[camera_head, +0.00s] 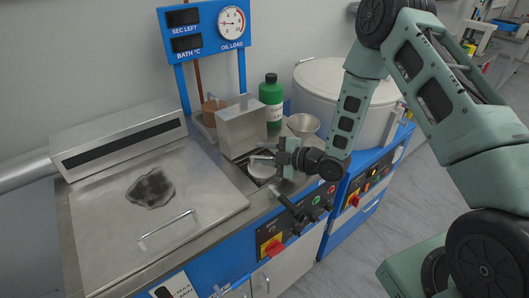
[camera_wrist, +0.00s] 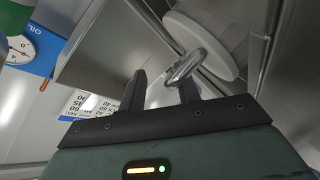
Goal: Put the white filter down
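The white filter (camera_head: 264,172) is a pale round disc low in the small open metal well, just below my gripper in the head view. In the wrist view the white filter (camera_wrist: 212,42) lies beyond the fingertips, between metal walls. My gripper (camera_head: 275,158) is over the well. In the wrist view its two dark fingers (camera_wrist: 160,82) stand apart with a gap between them, and neither touches the disc visibly. A shiny metal loop (camera_wrist: 186,66) is close to the right finger; whether they touch is unclear. The gripper and arm hide part of the well.
A raised metal lid (camera_head: 241,128) stands behind the well. A green bottle (camera_head: 271,98), a metal funnel (camera_head: 303,124) and a large lidded pot (camera_head: 330,85) are behind and right. A closed steel cover (camera_head: 185,222) with a handle lies left. Black levers (camera_head: 290,205) project in front.

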